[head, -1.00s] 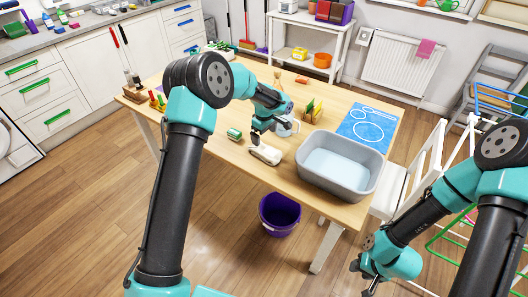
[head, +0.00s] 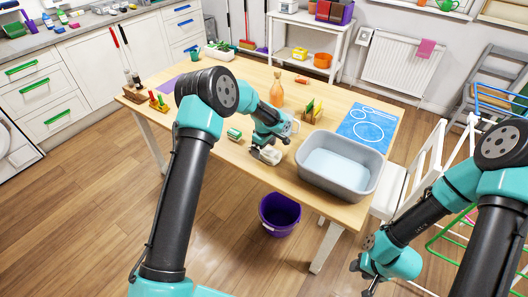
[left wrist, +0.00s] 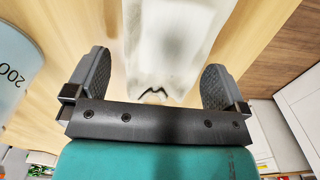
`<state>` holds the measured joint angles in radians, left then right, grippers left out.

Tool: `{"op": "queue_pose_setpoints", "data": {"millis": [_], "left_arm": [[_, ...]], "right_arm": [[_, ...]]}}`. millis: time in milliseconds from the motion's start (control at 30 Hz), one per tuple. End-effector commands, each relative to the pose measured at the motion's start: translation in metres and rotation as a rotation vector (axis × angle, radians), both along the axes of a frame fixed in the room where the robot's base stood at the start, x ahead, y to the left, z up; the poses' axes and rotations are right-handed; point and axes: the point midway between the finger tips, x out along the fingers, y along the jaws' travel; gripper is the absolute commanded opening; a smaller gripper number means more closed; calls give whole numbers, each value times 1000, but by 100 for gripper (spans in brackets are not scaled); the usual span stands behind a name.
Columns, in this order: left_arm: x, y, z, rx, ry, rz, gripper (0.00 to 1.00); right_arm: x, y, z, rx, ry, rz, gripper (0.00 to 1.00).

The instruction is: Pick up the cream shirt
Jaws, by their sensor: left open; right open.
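The cream shirt (head: 270,155) is a small folded bundle on the wooden table, near its front edge and left of the grey basin. In the left wrist view the shirt (left wrist: 172,45) lies between my two open fingers, with a gap on each side. My left gripper (head: 263,152) is low over the shirt and hides part of it; it also shows in the left wrist view (left wrist: 160,85). My right gripper (head: 368,280) is open and empty, low at the right, away from the table.
The grey basin (head: 318,185) stands right of the shirt. A green rolled item (head: 234,133) lies to its left. A purple bucket (head: 280,214) is on the floor below the front edge.

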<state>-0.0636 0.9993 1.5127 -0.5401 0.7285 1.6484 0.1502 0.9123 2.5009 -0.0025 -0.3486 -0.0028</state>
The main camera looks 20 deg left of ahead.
Motion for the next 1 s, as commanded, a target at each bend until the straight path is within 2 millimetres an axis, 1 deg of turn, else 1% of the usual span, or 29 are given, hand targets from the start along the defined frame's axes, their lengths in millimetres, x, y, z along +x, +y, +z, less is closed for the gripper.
{"op": "queue_pose_setpoints", "data": {"millis": [33, 133, 600, 667, 1000], "left_arm": [[0, 0, -7, -1, 1, 0, 100], [0, 0, -12, 0, 0, 0, 100], [0, 0, -12, 0, 0, 0, 100], [0, 0, -12, 0, 0, 0, 95], [0, 0, -12, 0, 0, 0, 63]], "right_arm": [[0, 0, 0, 0, 0, 0, 43], [0, 0, 0, 0, 0, 0, 43], [0, 0, 0, 0, 0, 0, 43], [0, 0, 0, 0, 0, 0, 43], [0, 0, 0, 0, 0, 0, 43]]}}
